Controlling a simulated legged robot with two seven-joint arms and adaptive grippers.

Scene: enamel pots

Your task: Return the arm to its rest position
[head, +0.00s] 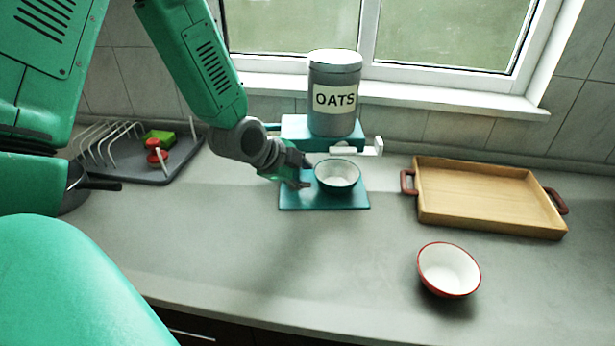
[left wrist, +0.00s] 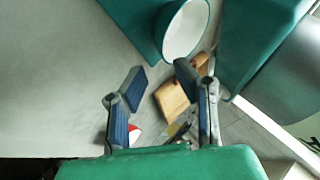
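My left gripper (head: 303,174) is at the left side of a dark-rimmed bowl with a white inside (head: 338,174). In the left wrist view the gripper (left wrist: 160,78) has its two fingers spread, with nothing between them. The bowl (left wrist: 186,30) shows there just beyond the fingertips, apart from them in that picture. It sits on a teal board (head: 322,200) on the counter. In the head view I cannot tell whether a finger touches the rim. My right gripper is not in view.
A grey OATS canister (head: 334,112) stands on a teal stand (head: 297,131) behind the bowl. A wooden tray (head: 485,192) and a red-rimmed bowl (head: 449,270) are at the right. A dish rack (head: 178,170) is at the left. The front-middle counter (head: 250,265) is clear.

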